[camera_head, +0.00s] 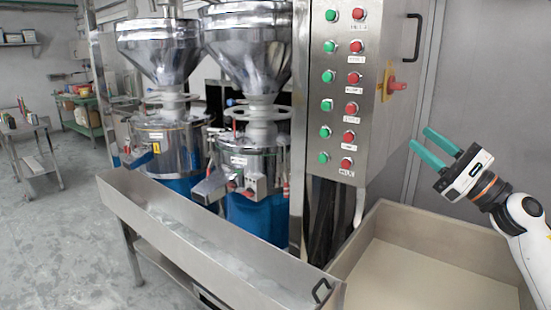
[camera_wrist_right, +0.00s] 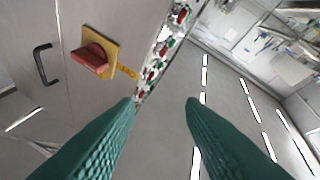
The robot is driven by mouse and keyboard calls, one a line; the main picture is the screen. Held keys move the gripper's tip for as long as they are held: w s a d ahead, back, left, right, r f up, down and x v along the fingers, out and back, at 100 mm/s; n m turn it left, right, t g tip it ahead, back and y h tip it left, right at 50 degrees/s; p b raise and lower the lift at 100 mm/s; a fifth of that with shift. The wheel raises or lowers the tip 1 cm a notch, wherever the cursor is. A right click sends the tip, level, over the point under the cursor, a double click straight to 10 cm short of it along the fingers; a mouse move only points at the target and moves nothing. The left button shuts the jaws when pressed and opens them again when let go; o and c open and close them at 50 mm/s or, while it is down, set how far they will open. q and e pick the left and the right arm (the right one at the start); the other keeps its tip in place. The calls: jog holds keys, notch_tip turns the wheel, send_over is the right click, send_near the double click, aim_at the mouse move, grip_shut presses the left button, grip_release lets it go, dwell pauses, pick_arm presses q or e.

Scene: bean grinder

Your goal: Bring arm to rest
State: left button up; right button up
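My right gripper (camera_head: 431,149) is raised in front of the metal wall, right of the control cabinet (camera_head: 338,85). Its two green fingers are spread apart with nothing between them, and they point up and left. In the right wrist view the fingers (camera_wrist_right: 165,105) are also apart and empty, with the ceiling lights beyond. My white right arm (camera_head: 528,222) comes in from the lower right, above the metal bin. My left gripper is not in view.
The cabinet carries green and red buttons, a red switch (camera_head: 397,86) and a black handle (camera_head: 414,38). The switch (camera_wrist_right: 90,58) shows close in the right wrist view. Two grinders (camera_head: 250,150) stand left, behind a metal trough (camera_head: 200,235). A large bin (camera_head: 420,275) is below the arm.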

jog(key=s+a+f+n+h, duration=0.1)
jog(key=s+f+n+h, duration=0.2)
jog(key=f+n+h, duration=0.6)
jog(key=s+a+f+n+h, duration=0.1)
jog(key=s+f+n+h, duration=0.2)
jog(key=f+n, duration=1.05)
jog(key=s+f+n+h, duration=0.3)
jog(key=f+n+h, duration=0.4)
jog(key=f+n, duration=0.45)
jog(key=s+a+f+m+g+y, duration=0.15)
jog(key=s+f+m+g, duration=0.3)
jog(key=s, duration=0.45)
jog(key=s+a+f+m+g, duration=0.3)
jog(key=s+f+g, duration=0.15)
jog(key=s, duration=0.55)
jog(key=s+a+f+m+g+y, duration=0.1)
jog(key=s+a+f+m+g, duration=0.25)
jog(key=s+f, duration=0.4)
notch_tip(320, 180, down, 21)
jog(key=s+g+p, duration=0.2)
jog(key=s+p, duration=0.1)
jog(key=p, duration=0.1)
jog(key=s+d+f+p, duration=0.3)
jog(key=s+f, duration=0.9)
jog(key=s, duration=0.3)
jog(key=shift+s+d+n+g, duration=0.25)
jog(key=shift+d+n+g, duration=0.1)
jog(key=shift+g, duration=0.1)
